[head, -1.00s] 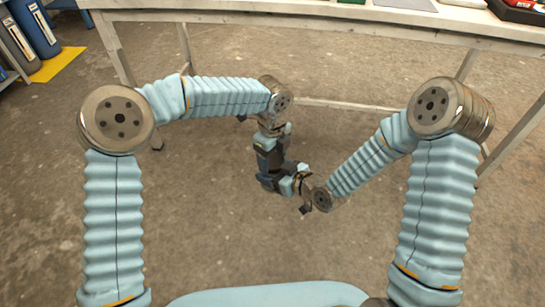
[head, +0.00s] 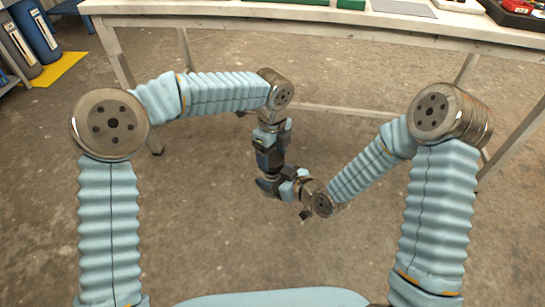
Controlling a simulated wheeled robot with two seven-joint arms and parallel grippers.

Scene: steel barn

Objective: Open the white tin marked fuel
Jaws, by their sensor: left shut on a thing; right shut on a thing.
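The white tin marked fuel cannot be made out in the head view. My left gripper (head: 268,187) hangs low at the middle, below its bent wrist, with its fingers pointing down. My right gripper (head: 290,190) comes in from the right at the same spot, so the two grippers meet or nearly meet. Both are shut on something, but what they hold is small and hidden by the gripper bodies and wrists. I cannot tell whether a lid is on or off.
A white-topped table (head: 300,28) stands ahead, with green items (head: 300,3), a grey sheet (head: 403,8) and a dark tray with red things (head: 515,12). Blue containers (head: 38,36) stand at the far left near a yellow mat (head: 60,67). Concrete floor lies around the arms.

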